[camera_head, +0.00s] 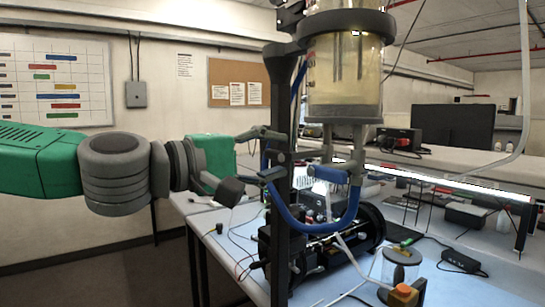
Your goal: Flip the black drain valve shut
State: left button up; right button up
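A clear cylinder (344,72) of yellowish liquid hangs in dark rings on a black post (281,220). A small dark lever-like part (271,175) sits at the post beside these fittings. It may be the drain valve handle, but its exact position is unclear. My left gripper (246,162) reaches in from the left, just left of the post. Its fingers are spread apart with nothing seen between them. I cannot tell whether it touches the dark part. My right gripper is out of view.
The post stands close to the fingers. A black pump-like machine (365,228) lies on the bench (462,292) below. A small clear jar (400,268) and an orange-topped part (404,294) stand at front right. Cables cross the bench. A monitor (452,126) stands behind.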

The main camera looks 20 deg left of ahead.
pick_arm(q)
jog(key=v, duration=0.7)
jog(key=shift+a, duration=0.25)
jog(key=shift+s+d, duration=0.15)
jog(key=shift+f, duration=0.1)
notch_tip(320, 180, down, 40)
jog(key=s+m+g+y+b, duration=0.1)
jog(key=m+g+y+b, duration=0.25)
jog(key=g+y, duration=0.3)
jog(key=s+a+f+m+g+y+b, duration=0.2)
jog(key=s+a+f+m+g, duration=0.1)
jog(key=s+f, duration=0.7)
jog(key=s+a+f+m+g+y+b, duration=0.2)
jog(key=s+a+f+m+g, duration=0.2)
jog(key=s+f, duration=0.7)
notch_tip(320, 180, down, 6)
jog(key=shift+s+a+r, duration=0.1)
jog(key=shift+s+a, duration=0.2)
jog(key=shift+a, duration=0.7)
